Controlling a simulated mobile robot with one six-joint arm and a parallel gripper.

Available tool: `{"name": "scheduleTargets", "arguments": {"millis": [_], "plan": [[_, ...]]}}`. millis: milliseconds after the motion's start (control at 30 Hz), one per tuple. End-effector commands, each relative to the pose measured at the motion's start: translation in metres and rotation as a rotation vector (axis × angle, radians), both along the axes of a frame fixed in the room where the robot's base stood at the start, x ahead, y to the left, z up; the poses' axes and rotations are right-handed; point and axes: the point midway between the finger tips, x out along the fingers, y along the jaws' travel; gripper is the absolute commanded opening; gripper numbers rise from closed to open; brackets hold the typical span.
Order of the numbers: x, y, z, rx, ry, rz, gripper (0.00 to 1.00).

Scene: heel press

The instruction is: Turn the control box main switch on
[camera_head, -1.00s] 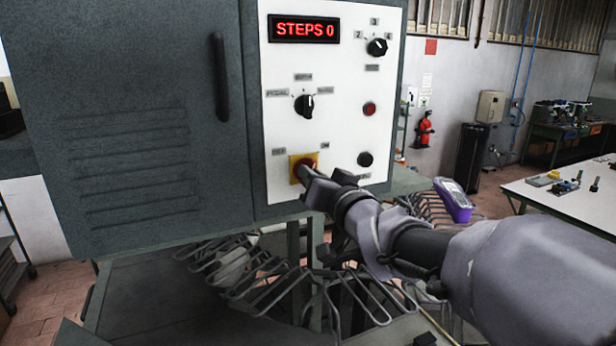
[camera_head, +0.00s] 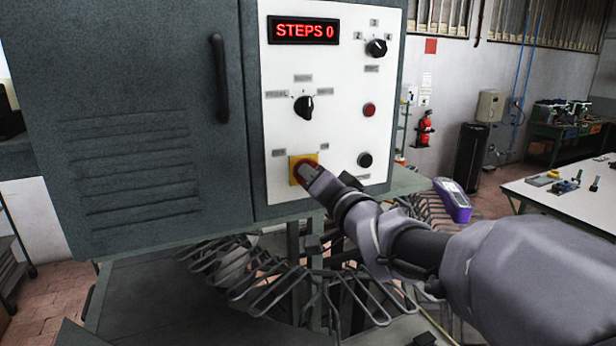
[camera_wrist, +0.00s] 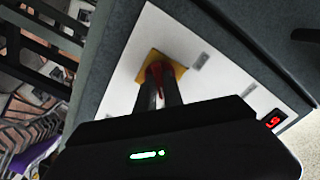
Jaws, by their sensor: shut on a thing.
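The control box (camera_head: 150,110) is a grey cabinet with a white panel (camera_head: 335,120) at its right. The main switch (camera_head: 298,166) is a red rotary knob on a yellow square plate, low on the panel's left. My gripper (camera_head: 311,174) is shut on the red knob, and its fingers hide part of it. In the wrist view the red knob (camera_wrist: 158,72) shows between the fingers in front of the yellow plate (camera_wrist: 176,65). The display (camera_head: 304,30) reads STEPS 0 in red.
Above the main switch is a black selector knob (camera_head: 303,107). To the right are a smaller black knob (camera_head: 376,48), a red button (camera_head: 369,110) and a black button (camera_head: 364,160). A purple device (camera_head: 453,201) lies behind my arm. Wire racks (camera_head: 270,285) stand below.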

Motion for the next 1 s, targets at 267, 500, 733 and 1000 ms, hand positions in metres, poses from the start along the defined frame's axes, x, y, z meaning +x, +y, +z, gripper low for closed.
{"name": "scheduleTargets", "arguments": {"millis": [267, 500, 733, 1000], "plan": [[0.0, 0.0, 0.003, 0.002, -0.005, 0.001, 0.16], [0.0, 0.0, 0.001, 0.0, -0.003, 0.0, 0.34], [-0.005, -0.002, 0.001, 0.0, -0.002, 0.0, 0.34], [-0.066, -0.029, 0.001, -0.001, -0.006, -0.004, 0.34]]}}
